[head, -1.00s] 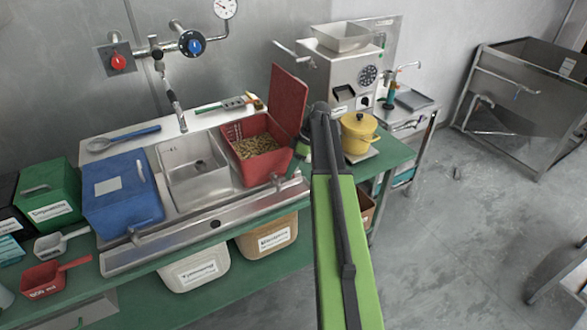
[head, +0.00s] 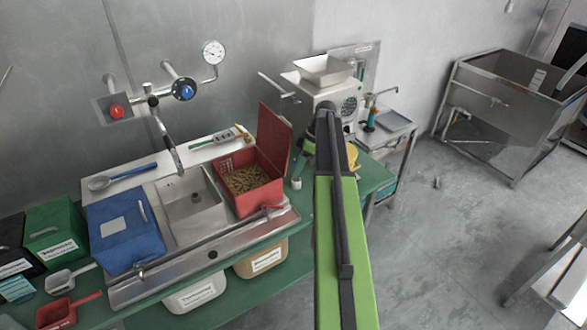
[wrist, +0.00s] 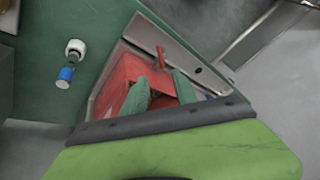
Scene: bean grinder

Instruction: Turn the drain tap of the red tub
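The red tub (head: 250,188) stands with its lid raised in the steel counter, holding tan pellets. Its tap (head: 272,208) is at its front, with a red lever. In the wrist view the red tub (wrist: 122,84) lies beyond my fingers, and the red lever (wrist: 160,56) points up past the fingertips. My gripper (wrist: 160,85) shows two green fingers spread apart with nothing between them. They overlap the tub in the picture; I cannot tell whether they touch it.
A steel sink (head: 190,203) and a blue tub (head: 122,235) stand left of the red tub. A grinder (head: 325,90) stands behind my arm, with a yellow pot (head: 353,158) mostly hidden. Open floor lies right.

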